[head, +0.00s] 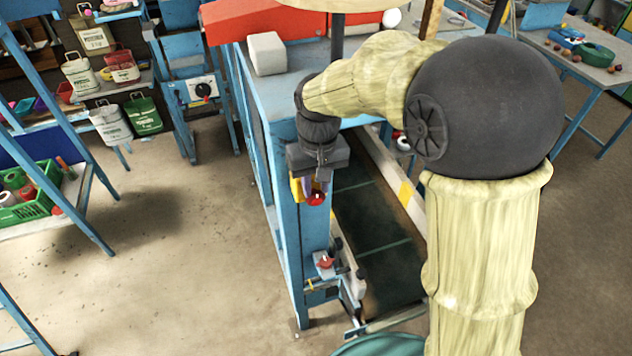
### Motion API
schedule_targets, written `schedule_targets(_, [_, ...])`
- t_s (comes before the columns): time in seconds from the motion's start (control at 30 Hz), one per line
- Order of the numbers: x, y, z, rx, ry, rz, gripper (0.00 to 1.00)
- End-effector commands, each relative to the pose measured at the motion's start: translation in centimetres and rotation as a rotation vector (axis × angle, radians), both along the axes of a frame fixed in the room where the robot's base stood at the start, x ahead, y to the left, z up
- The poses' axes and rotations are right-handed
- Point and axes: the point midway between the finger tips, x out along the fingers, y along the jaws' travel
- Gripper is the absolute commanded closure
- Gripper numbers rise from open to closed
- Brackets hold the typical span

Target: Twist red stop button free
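The red stop button (316,199) shows just below my gripper, beside a yellow housing (296,188) on the blue post of the machine. My gripper (312,186) points down at the button from above. Its dark body hides the upper part of the button and housing. The fingers are small and partly hidden, so I cannot tell whether they touch the button or how far apart they are.
A second red knob (325,262) on a pale plate sits lower on the post. A dark conveyor belt (372,235) runs right of it. A blue table (290,75) stands behind. Sacks hang at left (110,122). The floor at left is clear.

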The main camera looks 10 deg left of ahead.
Motion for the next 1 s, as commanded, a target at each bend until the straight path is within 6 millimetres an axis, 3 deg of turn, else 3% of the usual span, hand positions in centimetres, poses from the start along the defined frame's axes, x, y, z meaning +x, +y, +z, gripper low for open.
schedule_targets(1.0, [-0.22,-0.19,-0.63,0.004,0.021,0.000,1.00])
